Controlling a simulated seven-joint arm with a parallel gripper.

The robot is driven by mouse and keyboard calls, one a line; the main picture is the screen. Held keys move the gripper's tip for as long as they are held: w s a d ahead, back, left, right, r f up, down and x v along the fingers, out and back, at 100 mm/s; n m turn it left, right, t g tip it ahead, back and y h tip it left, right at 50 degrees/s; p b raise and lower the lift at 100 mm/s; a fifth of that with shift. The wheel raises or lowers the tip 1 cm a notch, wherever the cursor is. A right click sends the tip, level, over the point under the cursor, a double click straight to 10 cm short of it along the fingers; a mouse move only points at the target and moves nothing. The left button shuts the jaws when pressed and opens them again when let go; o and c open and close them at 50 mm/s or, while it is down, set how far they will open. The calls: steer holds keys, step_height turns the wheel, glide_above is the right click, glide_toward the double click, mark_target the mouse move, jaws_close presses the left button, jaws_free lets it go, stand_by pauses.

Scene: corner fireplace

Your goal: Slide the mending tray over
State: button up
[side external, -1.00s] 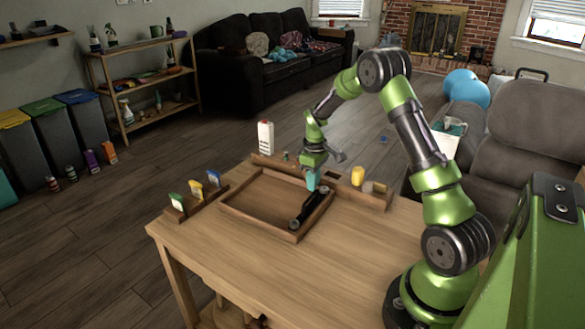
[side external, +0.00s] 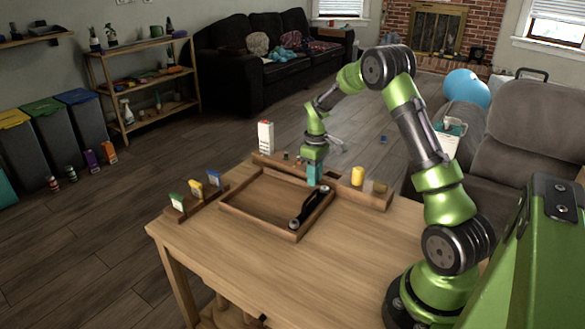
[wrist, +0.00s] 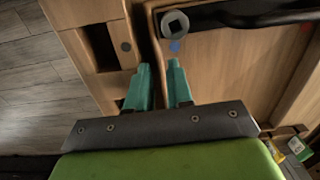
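The mending tray (side external: 262,226) is a shallow wooden tray with a low rim, flat on the table. A black tool with round ends (side external: 310,207) lies in its right part and also shows in the wrist view (wrist: 235,14). My gripper (side external: 314,181) points down at the tray's far right corner. In the wrist view, my gripper's two teal fingertips (wrist: 159,64) are a little apart, with the tray's rim (wrist: 152,22) running between them. Whether they press on the rim is not clear.
A wooden rack (side external: 375,199) with a yellow cup (side external: 357,176) stands along the table's far edge, close beside the tray. A small card holder (side external: 196,206) stands left of the tray. The table (side external: 240,270) is clear in front of the tray.

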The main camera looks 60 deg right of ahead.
step_height(320, 180, up, 15)
steer(key=shift+w+d, duration=0.15)
steer(key=shift+d, duration=0.05)
stand_by(0.3)
steer(key=s+a+r+m+t, duration=0.1)
steer(key=s+a+r+t, duration=0.1)
steer(key=s+a, duration=0.3)
steer(key=s+a+r+m+t+y, duration=0.1)
steer(key=s+a, duration=0.5)
steer(key=a, duration=0.7)
steer(key=s+a+r+m+t, duration=0.2)
steer(key=s+a, duration=0.4)
steer(key=a, duration=0.4)
steer(key=shift+r+m+t+y, duration=0.35)
steer(key=shift+r+t, duration=0.3)
steer(key=shift+t, duration=0.55)
steer(key=shift+s, duration=0.1)
